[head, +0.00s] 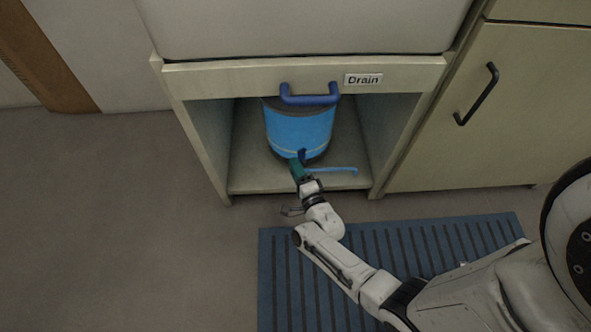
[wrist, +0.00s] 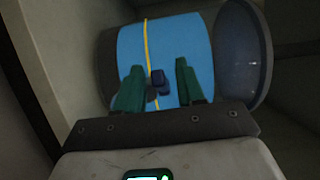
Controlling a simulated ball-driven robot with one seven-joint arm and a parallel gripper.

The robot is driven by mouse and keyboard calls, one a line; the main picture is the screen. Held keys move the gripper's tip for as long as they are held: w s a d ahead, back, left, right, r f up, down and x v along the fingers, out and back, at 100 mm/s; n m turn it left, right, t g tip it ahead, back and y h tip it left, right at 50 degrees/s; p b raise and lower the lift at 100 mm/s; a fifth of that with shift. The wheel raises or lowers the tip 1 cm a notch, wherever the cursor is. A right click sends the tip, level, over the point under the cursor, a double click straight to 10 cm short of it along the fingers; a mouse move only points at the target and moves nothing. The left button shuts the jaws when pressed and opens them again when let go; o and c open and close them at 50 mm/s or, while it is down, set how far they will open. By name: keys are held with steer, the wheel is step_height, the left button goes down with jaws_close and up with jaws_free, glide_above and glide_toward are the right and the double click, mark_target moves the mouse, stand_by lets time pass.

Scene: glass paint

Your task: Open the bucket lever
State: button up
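The blue bucket (head: 300,130) stands in the open cabinet bay below the Drain label, with a dark rim and a thin pale band. It fills the wrist view (wrist: 190,38), lying sideways there with a yellow band. A small dark blue lever (head: 302,155) is low on its front; it also shows in the wrist view (wrist: 158,77). My gripper (head: 295,164) is at the bucket's lower front. In the wrist view its green fingers (wrist: 159,68) are apart, with the lever between them and gaps on both sides. Finger contact with the bucket is unclear.
A blue handle (head: 310,98) sits at the bay's top edge, beside the Drain label (head: 363,79). A light blue rod (head: 335,169) extends right near the bay floor. Cabinet walls (head: 208,140) flank the bucket. A blue mat (head: 430,245) lies in front; floor at left is clear.

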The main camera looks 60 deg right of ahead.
steer(key=shift+w, duration=0.15)
jaws_close()
stand_by(0.4)
